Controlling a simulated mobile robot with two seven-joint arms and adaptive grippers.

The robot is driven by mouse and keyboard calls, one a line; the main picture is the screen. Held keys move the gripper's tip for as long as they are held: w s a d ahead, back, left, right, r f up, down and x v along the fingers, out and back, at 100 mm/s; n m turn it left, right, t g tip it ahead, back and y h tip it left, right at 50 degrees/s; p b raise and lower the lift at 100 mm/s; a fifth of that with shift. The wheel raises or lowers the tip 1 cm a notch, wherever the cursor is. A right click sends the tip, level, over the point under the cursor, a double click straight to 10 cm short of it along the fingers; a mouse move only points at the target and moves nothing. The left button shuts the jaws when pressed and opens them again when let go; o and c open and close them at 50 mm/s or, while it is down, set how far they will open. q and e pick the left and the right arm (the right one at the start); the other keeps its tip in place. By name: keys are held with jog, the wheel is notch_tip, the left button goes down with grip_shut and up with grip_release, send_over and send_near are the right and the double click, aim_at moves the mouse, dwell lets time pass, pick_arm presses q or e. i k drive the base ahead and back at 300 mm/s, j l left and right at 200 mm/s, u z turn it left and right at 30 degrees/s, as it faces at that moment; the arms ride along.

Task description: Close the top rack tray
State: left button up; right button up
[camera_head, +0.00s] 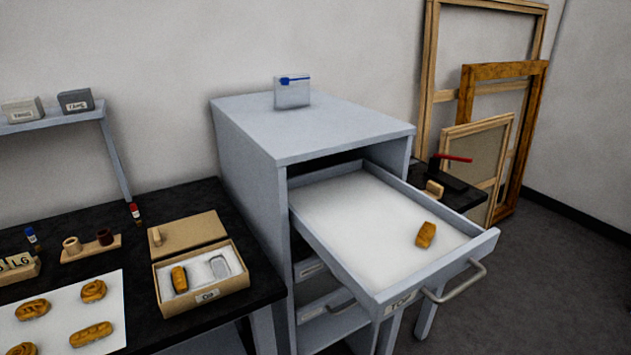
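The top rack tray (350,207) is pulled far out of the grey rack cabinet (247,160) toward the lower right. It has a white lining, a front label and a metal bar handle (462,283) on its front face. A gilt fragment (426,234) lies on the lining near the tray's front right. Neither of my grippers shows in the head view.
Below the tray, lower rack trays (325,309) sit inside the cabinet. A dark bench (130,320) on the left holds an open cardboard box (207,304) and a white sheet with several gilt pieces (92,334). Wooden frames (478,150) lean at the back right. Floor (565,270) is clear on the right.

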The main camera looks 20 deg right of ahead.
aim_at(376, 218)
jog(key=l+z, duration=0.1)
jog(key=z, duration=0.25)
jog(key=l+z, duration=0.15)
jog(key=z, duration=0.2)
jog(key=l+z, duration=0.1)
jog(key=z, duration=0.3)
